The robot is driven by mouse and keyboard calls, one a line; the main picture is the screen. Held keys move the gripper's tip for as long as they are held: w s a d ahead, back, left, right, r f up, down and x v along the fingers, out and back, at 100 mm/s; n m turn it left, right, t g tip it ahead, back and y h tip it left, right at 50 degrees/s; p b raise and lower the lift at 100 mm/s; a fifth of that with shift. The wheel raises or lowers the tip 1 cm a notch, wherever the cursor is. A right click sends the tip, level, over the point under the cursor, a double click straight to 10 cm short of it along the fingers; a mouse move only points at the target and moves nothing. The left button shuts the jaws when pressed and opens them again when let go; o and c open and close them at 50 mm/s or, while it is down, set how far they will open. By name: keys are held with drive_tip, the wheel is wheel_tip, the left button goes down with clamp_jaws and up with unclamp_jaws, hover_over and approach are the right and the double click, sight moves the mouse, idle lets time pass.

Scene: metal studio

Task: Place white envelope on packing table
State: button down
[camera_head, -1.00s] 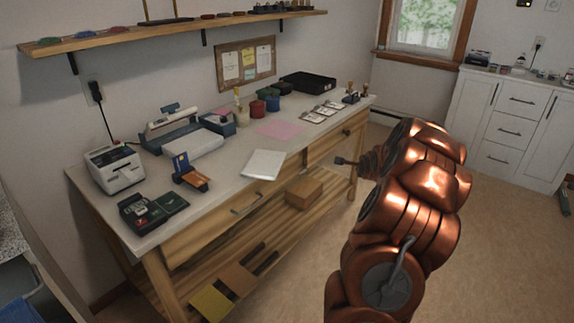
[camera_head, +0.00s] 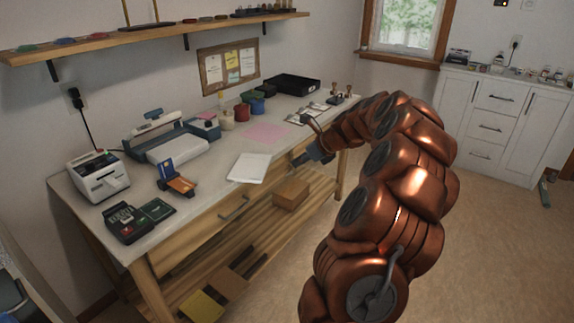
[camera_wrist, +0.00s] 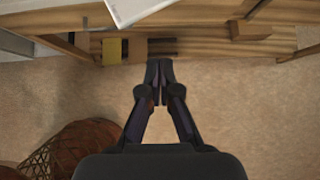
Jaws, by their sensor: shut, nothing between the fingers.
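A white flat rectangular item (camera_head: 248,168), which looks like the envelope, lies on the packing table (camera_head: 205,192) at its front edge. A corner of it shows at the top of the wrist view (camera_wrist: 130,8). My gripper (camera_head: 298,161) is just right of it, in front of the table's front edge and apart from it. In the wrist view my gripper (camera_wrist: 159,66) has its fingertips together, with nothing between them, over the floor and lower-shelf edge.
A label printer (camera_head: 98,177), a card terminal (camera_head: 138,220) and an orange-and-blue holder (camera_head: 176,180) stand on the left of the table. A pink sheet (camera_head: 265,133) lies behind the white item. A cardboard box (camera_head: 291,193) sits on the lower shelf.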

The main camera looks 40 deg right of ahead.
drive_tip(key=w+r+x, duration=0.2)
drive_tip(key=x, duration=1)
drive_tip(key=shift+a, duration=0.15)
